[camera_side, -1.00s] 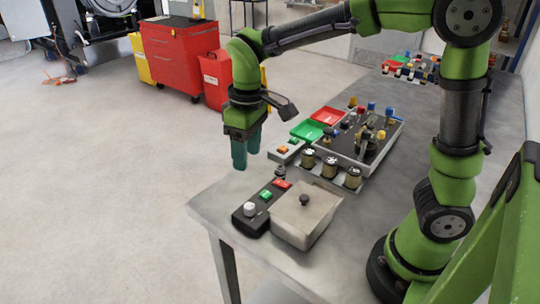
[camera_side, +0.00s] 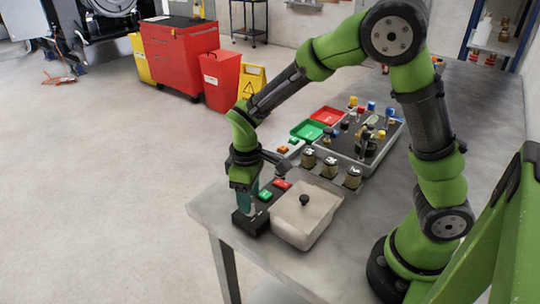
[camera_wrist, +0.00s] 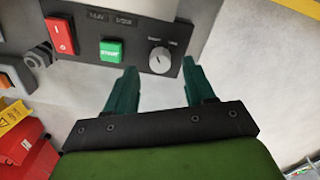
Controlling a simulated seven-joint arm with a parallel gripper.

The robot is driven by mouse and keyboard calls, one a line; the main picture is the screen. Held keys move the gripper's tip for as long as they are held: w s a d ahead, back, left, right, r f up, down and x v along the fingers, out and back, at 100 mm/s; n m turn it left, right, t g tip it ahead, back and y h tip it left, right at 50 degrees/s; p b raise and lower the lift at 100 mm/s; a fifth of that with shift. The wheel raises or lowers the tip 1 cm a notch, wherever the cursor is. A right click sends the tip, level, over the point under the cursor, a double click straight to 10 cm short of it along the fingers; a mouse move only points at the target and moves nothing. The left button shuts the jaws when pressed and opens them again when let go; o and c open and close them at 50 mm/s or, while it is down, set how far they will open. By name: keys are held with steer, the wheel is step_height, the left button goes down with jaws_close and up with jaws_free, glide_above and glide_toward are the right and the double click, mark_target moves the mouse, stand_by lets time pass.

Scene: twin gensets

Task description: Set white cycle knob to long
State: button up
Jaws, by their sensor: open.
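The white cycle knob (camera_wrist: 159,58) sits on the dark control panel (camera_wrist: 130,32), with printed labels on either side of it that are too small to read surely. In the wrist view my gripper (camera_wrist: 161,75) is open, its teal fingers apart, with the knob between and a little beyond the tips. No contact with the knob shows. In the side view my gripper (camera_side: 246,208) is low over the near end of the panel (camera_side: 250,223) and hides the knob. A green button (camera_wrist: 111,51) and a red switch (camera_wrist: 60,37) are on the same panel.
A lidded pale box (camera_side: 306,215) with a black knob stands right beside the panel. Several small cylinders (camera_side: 330,167) and a tray of fittings (camera_side: 350,150) stand farther back. The table's left edge (camera_side: 212,236) is close to the panel.

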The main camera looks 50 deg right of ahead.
steer(key=shift+f, duration=1.2)
jaws_close()
steer(key=shift+m, duration=0.4)
steer(key=m, duration=1.1)
steer(key=shift+r, duration=0.1)
steer(key=shift+m, duration=0.3)
